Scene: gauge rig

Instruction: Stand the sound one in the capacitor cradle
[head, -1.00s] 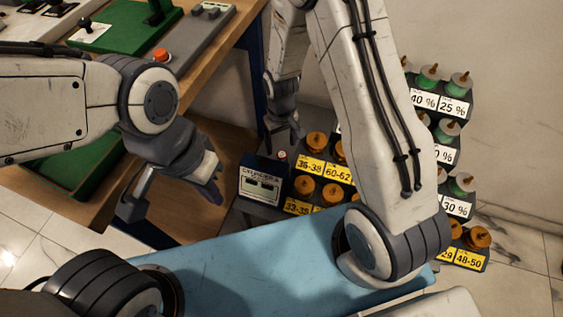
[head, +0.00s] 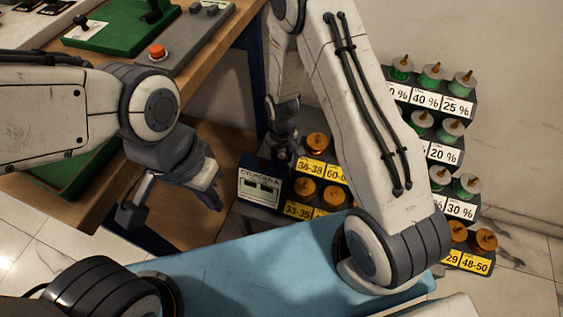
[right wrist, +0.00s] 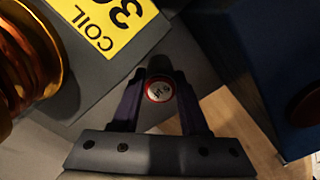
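In the right wrist view, my right gripper's fingers (right wrist: 160,92) stand apart, either side of a small round can with a red ring (right wrist: 159,90), seen end-on. I cannot tell whether they touch it, or whether it is the sound capacitor. The can is hidden in the head view. My left gripper (head: 208,193) hangs by the bench's front edge, apparently empty; its finger gap is unclear. I cannot identify the capacitor cradle.
Orange coils (head: 306,187) with yellow labels stand on a stepped rack beside the tester, and green spools (head: 431,75) with percent labels stand farther right. The wooden bench (head: 215,62) carries green fixtures (head: 112,35) and a red button (head: 157,51). A copper coil (right wrist: 28,55) is close to my right gripper.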

